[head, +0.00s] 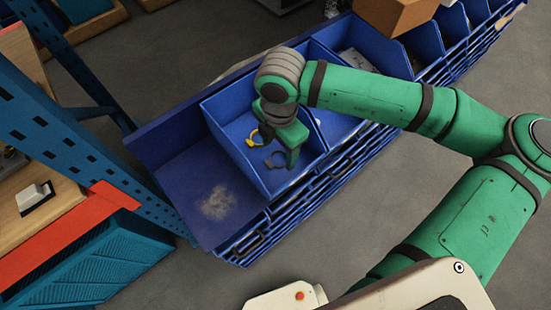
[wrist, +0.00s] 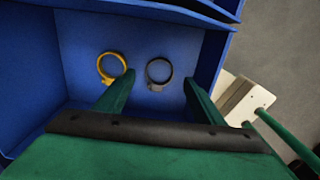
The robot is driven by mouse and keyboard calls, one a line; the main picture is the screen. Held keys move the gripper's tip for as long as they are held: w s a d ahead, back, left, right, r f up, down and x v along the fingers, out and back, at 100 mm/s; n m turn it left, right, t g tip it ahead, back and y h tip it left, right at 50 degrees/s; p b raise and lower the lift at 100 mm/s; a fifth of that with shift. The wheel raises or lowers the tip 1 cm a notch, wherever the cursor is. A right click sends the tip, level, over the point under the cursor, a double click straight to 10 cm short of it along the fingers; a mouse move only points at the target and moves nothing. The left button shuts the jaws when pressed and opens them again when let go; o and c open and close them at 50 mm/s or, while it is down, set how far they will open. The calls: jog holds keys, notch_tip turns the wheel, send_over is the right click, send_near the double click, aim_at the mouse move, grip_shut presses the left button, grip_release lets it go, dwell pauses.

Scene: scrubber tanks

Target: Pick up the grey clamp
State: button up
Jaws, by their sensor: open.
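The grey clamp (wrist: 158,71) is a dark grey ring with a small tab, lying on the floor of a blue bin (wrist: 186,45). In the head view the clamp (head: 274,160) lies near the bin's front part, next to my gripper (head: 291,160). A yellow clamp (wrist: 112,67) of similar shape lies to its left; it also shows in the head view (head: 254,138). My gripper (wrist: 158,90) is open and empty in the wrist view. Its fingers reach down into the bin, and the grey clamp shows between and beyond the fingertips. The fingertip height above the floor is unclear.
The bin walls (head: 235,165) stand close around my gripper. More blue bins (head: 420,45) run to the upper right, one with a cardboard box (head: 395,14). A blue shelf rack (head: 60,140) stands at left. Grey floor is open at the lower right.

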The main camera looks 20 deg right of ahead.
jog(key=shift+f, duration=1.4)
jog(key=shift+c, duration=0.5)
jog(key=c, duration=1)
jog(key=shift+r, duration=0.2)
